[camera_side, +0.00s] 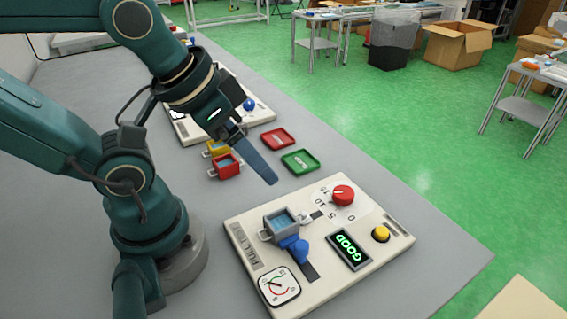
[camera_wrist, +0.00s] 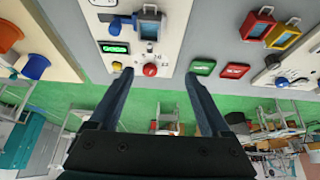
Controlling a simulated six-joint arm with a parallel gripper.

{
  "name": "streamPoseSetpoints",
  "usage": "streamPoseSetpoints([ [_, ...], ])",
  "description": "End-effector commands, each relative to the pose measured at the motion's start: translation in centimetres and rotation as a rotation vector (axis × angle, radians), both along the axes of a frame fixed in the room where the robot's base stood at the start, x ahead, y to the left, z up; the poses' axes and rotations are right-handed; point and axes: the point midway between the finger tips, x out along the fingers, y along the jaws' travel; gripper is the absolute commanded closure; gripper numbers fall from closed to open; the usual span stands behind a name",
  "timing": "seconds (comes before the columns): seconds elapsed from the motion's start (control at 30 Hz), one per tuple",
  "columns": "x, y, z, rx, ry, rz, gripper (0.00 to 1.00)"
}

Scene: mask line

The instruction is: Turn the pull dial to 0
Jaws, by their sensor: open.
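The dial is a red knob (camera_side: 343,194) on a white disc with numbers around it, on the cream panel (camera_side: 236,231). A 0 is printed at the disc's right side in the side view. The red knob (camera_wrist: 150,70) also shows in the wrist view, near the left fingertip in the picture. I cannot tell which number the knob points at. My gripper (camera_side: 268,178) is above the table, up and left of the dial in the side view, apart from it. In the wrist view my gripper (camera_wrist: 159,74) has its fingers wide apart with nothing between them.
The panel also holds a grey bin (camera_side: 281,222), a blue handle (camera_side: 295,248), a GOOD display (camera_side: 349,250), a yellow button (camera_side: 381,233) and a gauge (camera_side: 279,285). Green (camera_side: 300,161) and red (camera_side: 278,138) trays, and red (camera_side: 226,167) and yellow (camera_side: 217,147) bins, stand behind.

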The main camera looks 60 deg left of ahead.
Motion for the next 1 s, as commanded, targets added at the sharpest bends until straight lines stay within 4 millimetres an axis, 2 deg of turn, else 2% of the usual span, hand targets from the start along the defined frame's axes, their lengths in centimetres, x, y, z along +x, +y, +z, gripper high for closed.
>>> streamPoseSetpoints([
  [0.1,-0.1,0.0,0.0,0.016,0.006,-0.03,0.19],
  [0.27,1.5,0.0,2.4,0.063,-0.013,-0.118,0.19],
  [0.4,4.0,-0.2,3.8,0.102,0.026,-0.206,0.19],
  [0.57,7.3,-0.4,4.3,0.136,0.094,-0.303,0.19],
  [0.77,11.7,-0.9,3.0,0.162,0.194,-0.416,0.19],
  [1.0,16.0,-1.6,-1.4,0.165,0.328,-0.518,0.19],
])
